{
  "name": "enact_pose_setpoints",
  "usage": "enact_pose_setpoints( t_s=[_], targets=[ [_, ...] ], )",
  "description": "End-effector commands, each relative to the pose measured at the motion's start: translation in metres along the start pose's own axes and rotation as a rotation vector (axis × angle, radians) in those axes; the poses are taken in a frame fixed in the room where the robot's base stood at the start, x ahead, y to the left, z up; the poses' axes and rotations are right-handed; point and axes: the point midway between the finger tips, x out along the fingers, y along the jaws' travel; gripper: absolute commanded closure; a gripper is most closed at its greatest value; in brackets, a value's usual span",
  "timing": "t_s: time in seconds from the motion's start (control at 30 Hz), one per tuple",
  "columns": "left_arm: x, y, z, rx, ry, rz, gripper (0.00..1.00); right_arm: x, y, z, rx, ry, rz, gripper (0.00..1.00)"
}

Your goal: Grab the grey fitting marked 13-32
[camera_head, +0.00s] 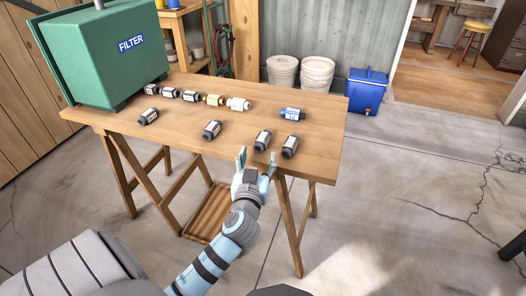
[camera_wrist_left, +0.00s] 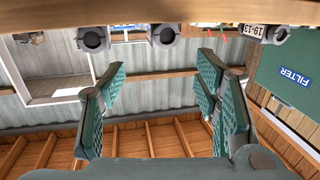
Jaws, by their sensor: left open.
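Several small fittings lie on the wooden table (camera_head: 180,125). Dark grey ones with white labels are at the front: one at front left (camera_head: 148,116), one in the middle (camera_head: 212,130), and two at front right, the left of the pair (camera_head: 262,140) and the right one (camera_head: 290,146). Their markings are too small to read in the head view, so I cannot tell which is 13-32. My left gripper (camera_head: 256,161) is open and empty at the table's front edge, just short of that pair. In the left wrist view a labelled fitting (camera_wrist_left: 266,33) is at top right, seemingly marked 19-13.
A green box marked FILTER (camera_head: 110,60) stands at the table's left. Behind are a row of fittings with a yellow one (camera_head: 214,100) and a white one (camera_head: 238,104); a blue one (camera_head: 292,114) lies at right. White buckets (camera_head: 317,73) and a blue cooler (camera_head: 366,90) stand beyond.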

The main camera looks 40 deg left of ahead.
Motion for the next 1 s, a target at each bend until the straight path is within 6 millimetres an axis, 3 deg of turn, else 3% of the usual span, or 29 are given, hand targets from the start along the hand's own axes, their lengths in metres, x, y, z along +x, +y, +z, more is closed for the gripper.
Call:
enact_pose_setpoints(
  t_s=[0.13, 0.5, 0.77, 0.87, 1.0],
  targets=[
    [0.04, 0.0, -0.002, 0.001, 0.0, 0.0, 0.43, 0.004, 0.0, -0.011, -0.001, 0.019, 0.001, 0.6],
    [0.101, 0.001, 0.008, 0.002, -0.002, 0.001, 0.43, 0.018, 0.006, -0.003, -0.012, 0.008, 0.011, 0.6],
    [0.111, 0.001, 0.007, 0.001, -0.005, 0.003, 0.43, 0.019, 0.008, -0.004, -0.015, 0.01, 0.014, 0.6],
    [0.111, 0.001, 0.007, 0.001, -0.005, 0.003, 0.55, 0.018, 0.008, -0.005, -0.015, 0.011, 0.014, 0.6],
    [0.111, 0.001, 0.007, 0.002, -0.005, 0.003, 0.77, 0.018, 0.008, -0.006, -0.014, 0.012, 0.014, 0.6]
  ],
)
